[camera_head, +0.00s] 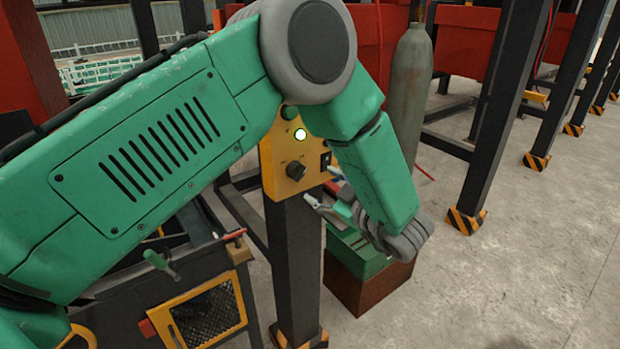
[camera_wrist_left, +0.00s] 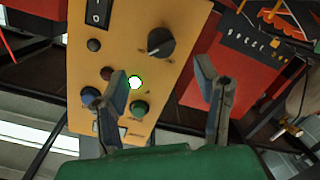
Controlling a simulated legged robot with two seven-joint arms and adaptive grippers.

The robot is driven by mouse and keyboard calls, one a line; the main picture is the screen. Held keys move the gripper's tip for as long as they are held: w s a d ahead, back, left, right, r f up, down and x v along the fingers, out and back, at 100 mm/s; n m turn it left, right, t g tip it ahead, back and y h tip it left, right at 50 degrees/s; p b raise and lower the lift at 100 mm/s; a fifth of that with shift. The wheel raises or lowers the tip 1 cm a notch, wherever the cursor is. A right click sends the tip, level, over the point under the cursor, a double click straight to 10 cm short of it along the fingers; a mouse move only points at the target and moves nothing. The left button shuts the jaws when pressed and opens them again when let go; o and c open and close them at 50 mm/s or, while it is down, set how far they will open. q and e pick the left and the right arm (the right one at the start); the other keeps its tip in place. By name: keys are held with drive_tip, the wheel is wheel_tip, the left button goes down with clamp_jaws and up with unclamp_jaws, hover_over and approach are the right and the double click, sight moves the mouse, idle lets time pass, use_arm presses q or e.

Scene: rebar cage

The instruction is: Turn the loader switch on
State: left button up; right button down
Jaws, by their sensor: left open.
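The yellow control panel (camera_head: 270,175) stands on a dark post, partly hidden by my left arm. It carries a black rotary knob (camera_head: 295,170), a black rocker switch (camera_head: 326,158) and a lit white-green lamp (camera_head: 300,134). In the left wrist view the panel also shows the knob (camera_wrist_left: 160,42), the rocker switch (camera_wrist_left: 97,14) at the top edge, the lamp (camera_wrist_left: 134,82) and several round buttons. I cannot read which control is the loader switch. My left gripper (camera_head: 322,186) is open and empty, in front of the panel's lower right, apart from the knob. My right gripper is not in view.
A grey gas cylinder (camera_head: 410,95) stands behind my left arm. A green and brown box (camera_head: 365,285) is on the floor right of the post. Black columns (camera_head: 497,110) with striped feet stand at the right. The concrete floor at lower right is clear.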

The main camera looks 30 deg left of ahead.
use_arm(q)
drive_tip(key=v, duration=0.3)
drive_tip(key=s+a+f+m+t+h+b, duration=0.1)
drive_tip(key=s+f+m+h+b, duration=0.3)
drive_tip(key=f, duration=0.6)
drive_tip(key=s+f+m+t+h+b, duration=0.1)
drive_tip(key=s+f+m+h+b, duration=0.3)
drive_tip(key=f, duration=0.6)
drive_tip(key=s+a+f+m+t+h+b, duration=0.1)
drive_tip(key=f+m+h+b, duration=0.15)
drive_tip(key=f+m, duration=0.55)
drive_tip(key=s+f+m+g+h+b, duration=0.2)
drive_tip(key=s+f+g, duration=0.2)
drive_tip(key=s, duration=0.9)
drive_tip(key=s+f+m+g+h+b, duration=0.2)
drive_tip(key=s+f+g+h, duration=0.1)
drive_tip(key=s+f, duration=0.7)
drive_tip(key=s+g, duration=0.1)
drive_tip(key=s, duration=0.2)
drive_tip(key=shift+m+g+b, duration=0.3)
